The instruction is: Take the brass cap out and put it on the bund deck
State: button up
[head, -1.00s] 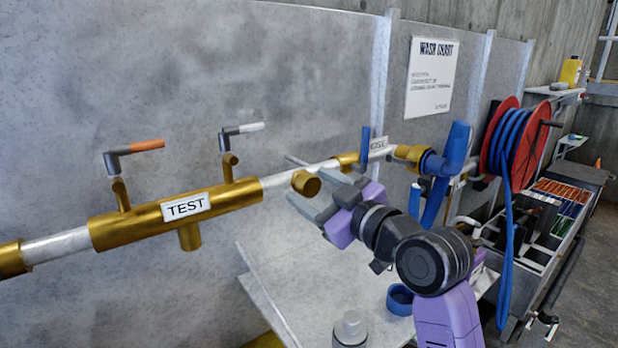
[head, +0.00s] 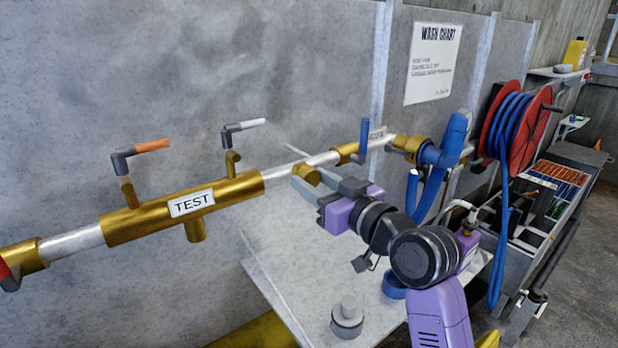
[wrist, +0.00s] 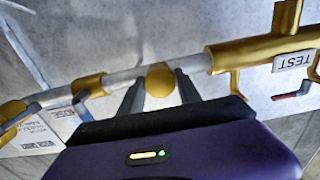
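The brass cap (head: 307,174) sits on the white pipe between the TEST section and the blue-handled valve. My gripper (head: 322,184) is at the cap, with its fingers reaching toward the pipe. In the wrist view the round cap (wrist: 160,78) shows between the two spread fingertips (wrist: 159,84), one on each side. I cannot tell whether either finger touches it. A light grey deck (head: 290,268), which looks like the bund deck, lies below the pipe.
A grey knobbed fitting (head: 347,316) and a blue ring (head: 395,285) are on the deck; its left part is clear. The TEST manifold (head: 150,220) has two levers. A blue valve handle (head: 364,138), blue hose (head: 506,250) and red reel (head: 541,130) are to the right.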

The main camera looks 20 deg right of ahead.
jog(key=o, duration=0.6)
grip_shut()
jog(key=shift+f+n+b, duration=0.1)
jog(key=shift+n+b, duration=0.4)
jog(key=shift+b, duration=0.1)
jog(key=n+b, duration=0.2)
jog(key=shift+n, duration=0.3)
jog(key=shift+n+b, duration=0.7)
jog(key=shift+n, duration=0.1)
jog(key=shift+r, duration=0.2)
